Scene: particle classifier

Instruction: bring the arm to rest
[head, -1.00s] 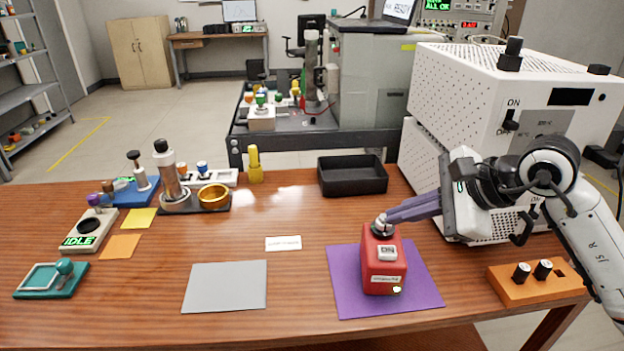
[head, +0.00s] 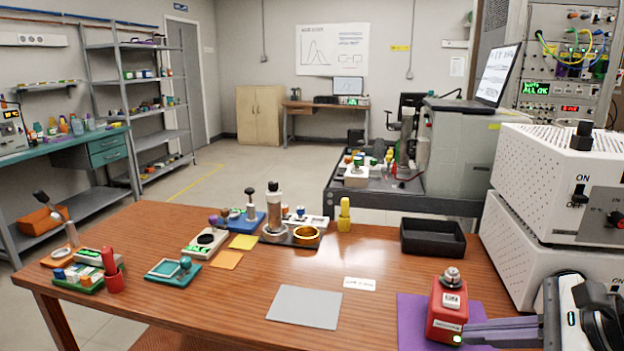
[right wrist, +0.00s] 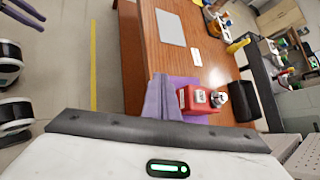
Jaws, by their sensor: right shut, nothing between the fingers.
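My right gripper (head: 468,334) comes in at the lower right of the head view, its grey-purple fingers together and empty. They point left, low beside the red box (head: 445,318); I cannot tell whether they touch it. The box stands upright on the purple mat (head: 408,315) and has a metal knob on top and a small green light low on its front. In the right wrist view the closed fingers (right wrist: 162,98) lie beside the red box (right wrist: 200,98), in front of the mat. My left gripper does not show in the head view.
White perforated instruments (head: 520,240) stand close at the right. A black tray (head: 433,240) sits at the table's back edge. A grey mat (head: 305,307) and a white card (head: 359,284) lie on the wooden table (head: 225,310). Several small devices stand farther left; the front middle is clear.

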